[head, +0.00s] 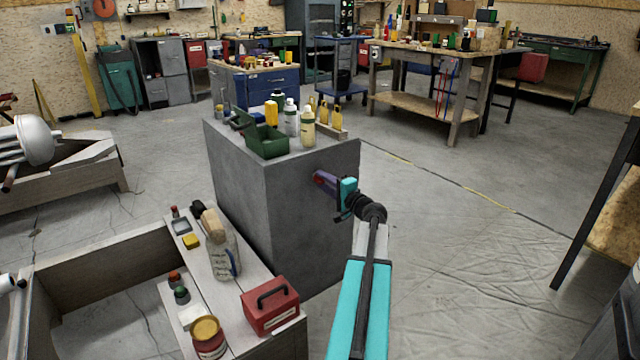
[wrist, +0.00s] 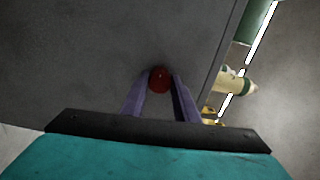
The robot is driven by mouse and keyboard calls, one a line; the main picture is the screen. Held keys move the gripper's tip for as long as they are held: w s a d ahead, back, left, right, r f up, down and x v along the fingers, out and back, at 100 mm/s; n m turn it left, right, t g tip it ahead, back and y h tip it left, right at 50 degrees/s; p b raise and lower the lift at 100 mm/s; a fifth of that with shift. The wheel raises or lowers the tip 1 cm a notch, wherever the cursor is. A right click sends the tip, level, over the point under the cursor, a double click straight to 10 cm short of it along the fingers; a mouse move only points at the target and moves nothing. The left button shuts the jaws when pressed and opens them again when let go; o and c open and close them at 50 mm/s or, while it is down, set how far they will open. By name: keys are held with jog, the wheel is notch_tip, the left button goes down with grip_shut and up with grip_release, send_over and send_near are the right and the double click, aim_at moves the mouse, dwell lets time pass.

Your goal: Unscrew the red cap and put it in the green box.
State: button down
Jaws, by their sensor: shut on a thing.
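The red cap (wrist: 160,79) shows in the wrist view between the tips of my gripper's purple fingers, with the grey block's face behind it. My gripper (head: 318,178) is shut on it, at the side of the grey block in the head view.
Several bottles, including a white one (head: 291,118) and a cream one (head: 307,128), stand beside the green box on the grey block (head: 310,225). A red toolbox (head: 270,318) and a jug (head: 222,255) sit on a low bench to the left.

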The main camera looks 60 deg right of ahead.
jog(key=shift+f+n+b, duration=0.25)
jog(key=shift+n+b, duration=0.15)
jog(key=shift+b, duration=0.3)
jog(key=n+b, duration=0.3)
jog(key=b, duration=0.2)
jog(key=shift+b, duration=0.35)
jog(key=n+b, duration=0.4)
jog(key=b, duration=0.3)
jog(key=shift+b, duration=0.4)
jog(key=shift+r+n, duration=0.15)
jog(key=shift+n, duration=0.35)
jog(key=n, duration=0.4)
jog(key=shift+n, duration=3)
jog(key=c, duration=1.3)
grip_release()
jog(key=shift+c, duration=0.8)
